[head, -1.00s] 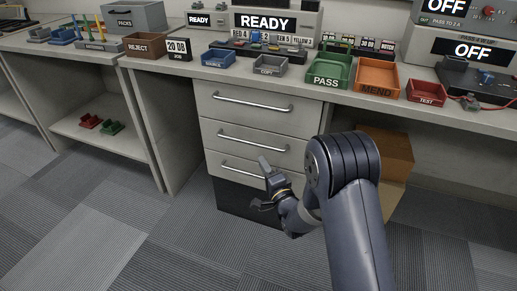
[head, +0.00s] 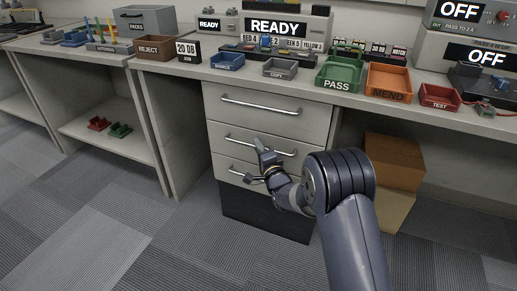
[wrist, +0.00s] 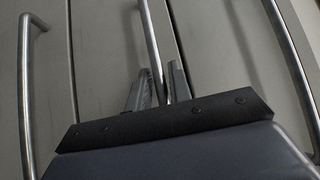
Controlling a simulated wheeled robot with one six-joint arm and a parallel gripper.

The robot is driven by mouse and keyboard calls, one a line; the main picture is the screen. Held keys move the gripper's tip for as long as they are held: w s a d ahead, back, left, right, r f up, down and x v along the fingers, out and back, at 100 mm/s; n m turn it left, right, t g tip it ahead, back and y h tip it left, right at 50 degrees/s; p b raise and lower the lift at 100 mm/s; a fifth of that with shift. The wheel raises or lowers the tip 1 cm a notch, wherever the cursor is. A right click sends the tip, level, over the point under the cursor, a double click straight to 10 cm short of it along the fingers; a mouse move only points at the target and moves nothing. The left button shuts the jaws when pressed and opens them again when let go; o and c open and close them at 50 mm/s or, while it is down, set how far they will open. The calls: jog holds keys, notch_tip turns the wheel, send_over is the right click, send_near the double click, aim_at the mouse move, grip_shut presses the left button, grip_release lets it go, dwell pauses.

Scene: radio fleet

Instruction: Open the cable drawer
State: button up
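A grey drawer unit under the bench has a top drawer (head: 300,122), a middle drawer (head: 225,133) and a bottom drawer (head: 226,164), all shut. No label on them is readable, so I cannot tell which is the cable drawer. My gripper (head: 253,160) is in front of the middle and bottom drawers, fingers spread and empty. In the wrist view my gripper (wrist: 158,82) points at the drawer fronts. The middle bar handle (wrist: 151,40) runs down between its two fingers; whether they touch it is unclear. Part of the bottom drawer is hidden behind my gripper.
Above, the bench carries a green PASS tray (head: 340,74), an orange MEND tray (head: 388,83) and a red TEST tray (head: 439,97). A cardboard box (head: 394,160) stands right of the drawers. The carpet in front is clear.

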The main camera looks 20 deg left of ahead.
jog(key=shift+c, duration=0.2)
grip_shut()
jog(key=shift+d, duration=0.1)
